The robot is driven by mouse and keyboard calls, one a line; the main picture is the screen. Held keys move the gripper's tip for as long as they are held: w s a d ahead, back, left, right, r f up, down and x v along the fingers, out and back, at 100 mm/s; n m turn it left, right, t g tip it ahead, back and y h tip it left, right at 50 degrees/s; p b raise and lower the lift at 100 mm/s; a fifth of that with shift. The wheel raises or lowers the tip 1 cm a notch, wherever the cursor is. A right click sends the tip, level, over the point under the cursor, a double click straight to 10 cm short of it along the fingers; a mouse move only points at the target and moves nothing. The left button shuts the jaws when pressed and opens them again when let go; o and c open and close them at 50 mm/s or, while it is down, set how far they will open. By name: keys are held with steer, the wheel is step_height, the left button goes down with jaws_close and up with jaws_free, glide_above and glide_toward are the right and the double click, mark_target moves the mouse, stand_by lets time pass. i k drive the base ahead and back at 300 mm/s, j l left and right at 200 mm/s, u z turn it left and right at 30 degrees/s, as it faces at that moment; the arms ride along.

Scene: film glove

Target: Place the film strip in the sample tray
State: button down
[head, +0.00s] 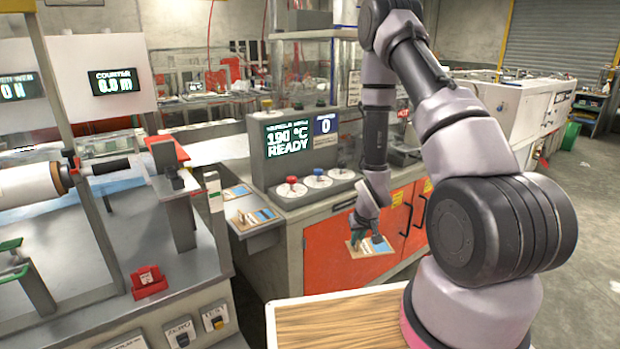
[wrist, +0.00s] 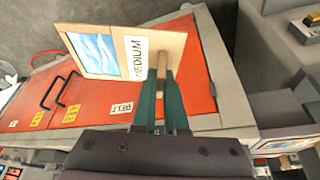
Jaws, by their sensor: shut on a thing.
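My gripper (head: 368,232) is shut on the short wooden handle of a flat pale-wood card labelled MEDIUM (head: 362,249), with a blue picture on its face. In the wrist view the green fingers of my gripper (wrist: 161,85) grip the handle, and the card (wrist: 172,45) extends beyond the fingertips. It hangs in the air in front of red cabinet doors. I cannot pick out a separate film strip. A small red tray (head: 150,288) sits on the grey bench at left; I cannot tell whether it is the sample tray.
Similar cards (head: 255,217) lie on a side shelf by the grey machine. Its display (head: 288,141) reads 190 °C READY, above several knobs. Red cabinet doors (head: 330,230) with black handles stand behind my gripper. A wooden tabletop (head: 330,325) is below. Open floor lies at right.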

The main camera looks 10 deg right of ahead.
mark_target(403, 149)
steer(key=i+l, duration=0.1)
steer(key=l, duration=0.3)
steer(key=i+l+u, duration=0.1)
steer(key=l, duration=0.25)
steer(key=i+l, duration=0.15)
steer(key=l, duration=0.25)
steer(key=i+l+u, duration=0.15)
steer(key=l, duration=0.2)
steer(key=i+l+u, duration=0.15)
steer(key=l, duration=0.45)
steer(key=l+u, duration=0.15)
steer(key=l, duration=0.45)
steer(key=l+u, duration=0.15)
steer(key=l, duration=0.45)
steer(key=l+u, duration=0.2)
steer(key=l, duration=0.4)
steer(key=l+u, duration=0.15)
steer(key=l, duration=0.45)
steer(key=k+l+u, duration=0.15)
steer(key=l, duration=0.45)
steer(key=k+l+u, duration=0.15)
steer(key=l, duration=0.45)
steer(key=k+l+u, duration=0.15)
steer(key=l, duration=0.4)
steer(key=i, duration=0.05)
